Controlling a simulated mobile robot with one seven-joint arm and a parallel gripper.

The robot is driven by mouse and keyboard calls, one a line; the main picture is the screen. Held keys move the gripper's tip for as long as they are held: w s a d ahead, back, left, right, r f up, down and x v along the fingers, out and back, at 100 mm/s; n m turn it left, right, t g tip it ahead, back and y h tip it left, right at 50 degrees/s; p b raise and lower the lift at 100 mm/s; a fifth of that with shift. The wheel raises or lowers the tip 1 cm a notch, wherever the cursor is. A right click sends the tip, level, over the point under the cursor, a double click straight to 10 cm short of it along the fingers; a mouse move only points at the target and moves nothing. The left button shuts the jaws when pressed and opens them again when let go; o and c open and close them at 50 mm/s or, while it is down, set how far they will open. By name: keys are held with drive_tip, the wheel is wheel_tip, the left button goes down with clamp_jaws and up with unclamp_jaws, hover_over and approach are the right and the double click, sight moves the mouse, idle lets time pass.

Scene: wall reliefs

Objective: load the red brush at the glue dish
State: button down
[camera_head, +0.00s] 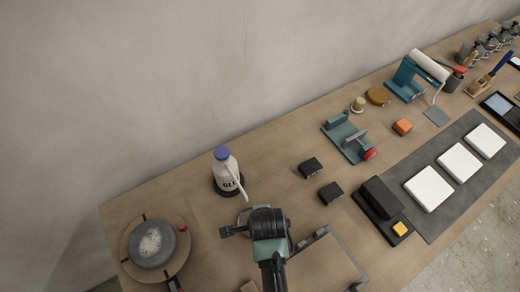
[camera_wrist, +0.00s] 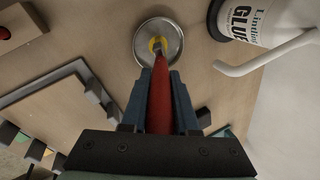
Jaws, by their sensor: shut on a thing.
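The red brush (camera_wrist: 160,98) is held between the jaws of my gripper (camera_wrist: 160,76) in the wrist view, its tip pointing away from the palm. The glue dish (camera_wrist: 175,30), a round shallow metal dish, lies on the table beyond the fingers. The brush's far end overlaps the dish's middle, where a yellow spot shows. I cannot tell whether the tip touches the dish. In the head view my gripper (camera_head: 267,225) hides most of the dish (camera_head: 243,215) and the brush. The white glue bottle (camera_head: 226,173) with a blue cap stands just behind; it also shows in the wrist view (camera_wrist: 255,20).
A round turntable with a grey disc (camera_head: 152,243) is at the left. Two dark blocks (camera_head: 311,168) lie right of the bottle. A framed board (camera_head: 318,265) lies in front. A teal fixture (camera_head: 347,138) and white tiles (camera_head: 428,188) are farther right. A wall stands behind.

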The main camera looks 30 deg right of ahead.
wheel_tip(320, 180, up, 7)
drive_tip(key=p, duration=0.7)
drive_tip(key=shift+f, duration=0.1)
idle(0.9)
drive_tip(key=shift+w+a+f+n+b, duration=0.15)
drive_tip(key=shift+a+f+n+b, duration=0.15)
drive_tip(key=shift+n+b, duration=0.15)
drive_tip(key=a+f+n+g+y+b, duration=0.2)
drive_tip(key=a+n+b, duration=0.4)
drive_tip(key=n, duration=0.4)
drive_tip(key=w+a+f+n+g+y+b, duration=0.1)
drive_tip(key=a+n+y+b, duration=0.1)
drive_tip(key=a+n+b, duration=0.4)
drive_tip(key=n+b, duration=0.1)
drive_tip(key=n, duration=0.4)
drive_tip(key=shift+a+f+g+y, duration=0.2)
drive_tip(key=shift+f+g+y, duration=0.15)
drive_tip(key=shift+g+y, duration=0.05)
